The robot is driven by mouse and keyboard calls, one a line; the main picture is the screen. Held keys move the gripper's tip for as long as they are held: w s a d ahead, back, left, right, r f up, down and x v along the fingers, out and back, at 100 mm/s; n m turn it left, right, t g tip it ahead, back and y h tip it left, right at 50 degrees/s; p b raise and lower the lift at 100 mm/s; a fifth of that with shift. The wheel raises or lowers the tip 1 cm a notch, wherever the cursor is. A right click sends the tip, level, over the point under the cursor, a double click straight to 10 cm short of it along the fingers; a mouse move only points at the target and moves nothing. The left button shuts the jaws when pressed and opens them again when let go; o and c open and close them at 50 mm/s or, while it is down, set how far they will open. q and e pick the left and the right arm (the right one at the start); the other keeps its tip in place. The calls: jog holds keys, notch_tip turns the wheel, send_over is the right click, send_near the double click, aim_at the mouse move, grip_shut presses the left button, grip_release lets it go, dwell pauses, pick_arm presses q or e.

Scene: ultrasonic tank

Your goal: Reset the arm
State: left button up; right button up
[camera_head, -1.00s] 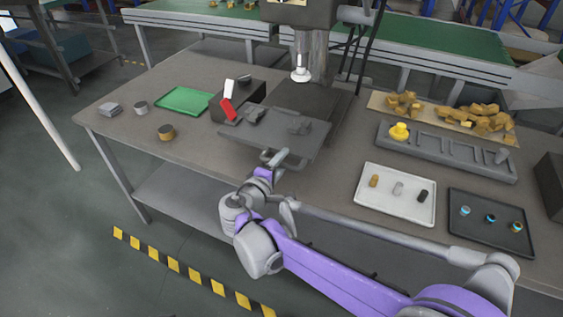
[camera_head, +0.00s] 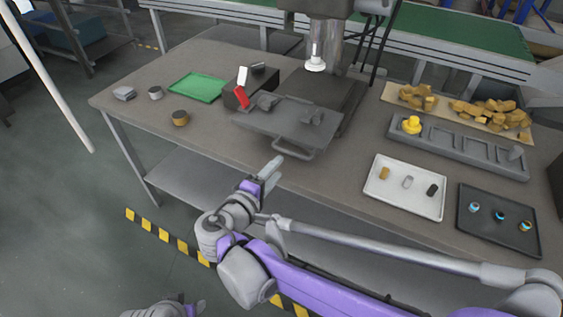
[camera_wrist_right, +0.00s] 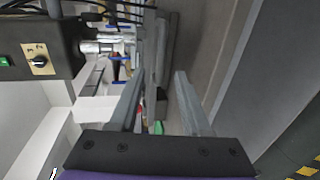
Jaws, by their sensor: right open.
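My right gripper (camera_head: 270,172) is in front of the table's front edge, apart from the handle of the dark grey plate (camera_head: 262,122). In the right wrist view, its two grey fingers (camera_wrist_right: 162,88) stand apart with nothing between them. The plate lies in front of the machine column and carries small dark pieces. My left gripper (camera_head: 197,308) only shows as a grey tip at the bottom edge, so its jaw state is unclear.
The table holds a green tray (camera_head: 197,87), a white tray (camera_head: 404,205) with small cylinders, a black tray (camera_head: 490,238) with ringed parts, and a long grey rack (camera_head: 455,146). A machine (camera_head: 326,45) stands behind the plate.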

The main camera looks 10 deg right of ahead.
jog(key=shift+s+a, duration=0.1)
jog(key=shift+s, duration=0.05)
dwell(0.3)
jog(key=s+d+f+m+g+y+p, duration=0.25)
jog(key=s+d+m+g+p, duration=0.35)
jog(key=s+d, duration=0.75)
jog(key=s+m+g+y+p, duration=0.1)
jog(key=s+m+y+p, duration=0.4)
jog(key=s, duration=0.3)
jog(key=shift+d+r+g+y+p, duration=0.2)
jog(key=shift+g+y+p, duration=0.15)
jog(key=shift+y, duration=0.3)
